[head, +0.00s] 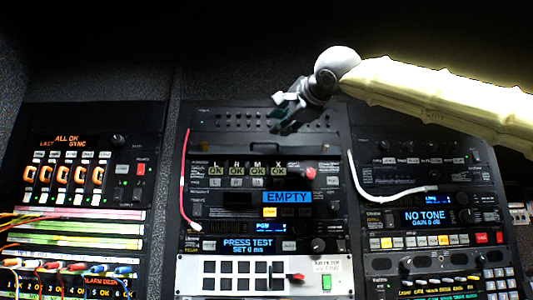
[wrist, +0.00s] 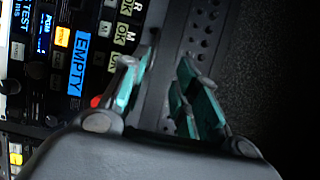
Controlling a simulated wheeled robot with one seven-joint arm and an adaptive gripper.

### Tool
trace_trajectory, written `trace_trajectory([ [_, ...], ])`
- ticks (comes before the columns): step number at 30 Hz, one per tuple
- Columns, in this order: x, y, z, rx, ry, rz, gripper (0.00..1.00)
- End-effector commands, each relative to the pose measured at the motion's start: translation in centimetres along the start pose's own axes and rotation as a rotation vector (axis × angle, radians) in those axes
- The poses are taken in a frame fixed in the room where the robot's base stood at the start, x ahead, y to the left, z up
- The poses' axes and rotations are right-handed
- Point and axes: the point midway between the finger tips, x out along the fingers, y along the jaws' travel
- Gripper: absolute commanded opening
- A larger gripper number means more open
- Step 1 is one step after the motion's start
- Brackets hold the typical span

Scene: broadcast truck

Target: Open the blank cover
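A dark, plain panel (head: 225,139) that looks like the blank cover lies near the top of the middle rack, between a perforated strip and the lettered button panel. A darker raised strip runs across it. I cannot tell whether it is fully closed. It shows as a grey band (wrist: 156,98) behind the fingers in the wrist view. My gripper (head: 282,113) hangs in front of the rack's upper right part, by the perforated strip. Its teal-padded fingers (wrist: 160,88) are apart with nothing between them. Contact with the panel cannot be made out.
Below are the lettered buttons (head: 247,171), a red knob (head: 310,173) and the blue EMPTY display (head: 287,197). A red cable (head: 183,180) hangs along the middle rack's left edge. A white cable (head: 385,196) loops over the right rack. Dark wall space lies above the racks.

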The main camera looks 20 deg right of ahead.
Motion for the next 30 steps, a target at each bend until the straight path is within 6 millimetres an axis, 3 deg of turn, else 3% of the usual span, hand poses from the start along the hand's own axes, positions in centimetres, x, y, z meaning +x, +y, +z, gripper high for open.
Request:
trace_trajectory([
  [8,0.9,0.3,-0.9,0.001,0.014,0.001,0.3],
  [21,7.7,0.3,-1.2,0.0,0.017,0.002,0.3],
  [30,10.2,0.4,-1.1,0.001,0.015,-0.001,0.3],
])
